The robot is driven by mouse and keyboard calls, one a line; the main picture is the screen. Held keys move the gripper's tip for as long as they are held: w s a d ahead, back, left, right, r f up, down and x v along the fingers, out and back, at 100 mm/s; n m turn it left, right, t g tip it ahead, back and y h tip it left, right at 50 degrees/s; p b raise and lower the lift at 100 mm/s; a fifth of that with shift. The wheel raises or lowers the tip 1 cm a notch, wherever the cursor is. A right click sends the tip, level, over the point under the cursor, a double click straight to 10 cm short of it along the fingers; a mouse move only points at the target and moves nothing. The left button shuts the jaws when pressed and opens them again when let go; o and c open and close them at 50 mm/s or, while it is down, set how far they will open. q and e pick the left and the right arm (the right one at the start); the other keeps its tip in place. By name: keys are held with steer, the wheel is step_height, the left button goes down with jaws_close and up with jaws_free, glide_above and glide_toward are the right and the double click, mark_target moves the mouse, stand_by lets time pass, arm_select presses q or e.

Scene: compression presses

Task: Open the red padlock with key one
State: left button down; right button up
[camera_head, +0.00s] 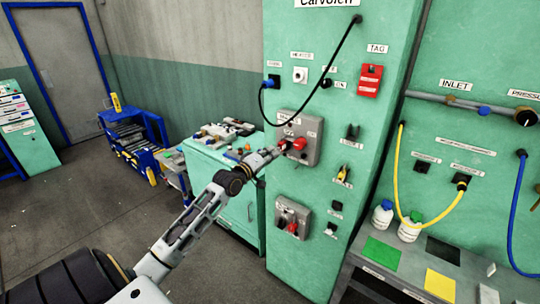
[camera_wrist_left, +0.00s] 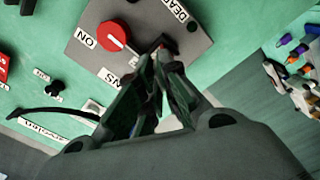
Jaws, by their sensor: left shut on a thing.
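My left gripper (camera_head: 279,149) reaches a grey switch box (camera_head: 312,129) on the green press. In the left wrist view its fingers (camera_wrist_left: 162,62) are shut on a small dark thing (camera_wrist_left: 163,46) with a reddish spot, at the box's face. The fingers mostly hide it, and I cannot tell whether it is the key or part of the padlock. A red round knob (camera_head: 299,144) with a white mark sits right beside the fingertips; it also shows in the wrist view (camera_wrist_left: 113,34). I cannot make out the red padlock for certain. My right gripper is not in view.
A black cable (camera_head: 342,39) hangs above the box. A red tag holder (camera_head: 369,81) is at upper right, and a second grey box (camera_head: 292,215) with a red part sits lower. A green cabinet (camera_head: 222,186) with tools on top stands left of the press.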

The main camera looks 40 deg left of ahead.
arm_select(q)
steer(key=shift+w, duration=0.7)
steer(key=c, duration=1.5)
jaws_free()
steer(key=shift+c, duration=0.2)
steer(key=shift+s, duration=0.1)
steer(key=s, duration=1.1)
steer(key=shift+s+a, duration=0.15)
steer(key=shift+s, duration=0.2)
steer(key=shift+m, duration=0.3)
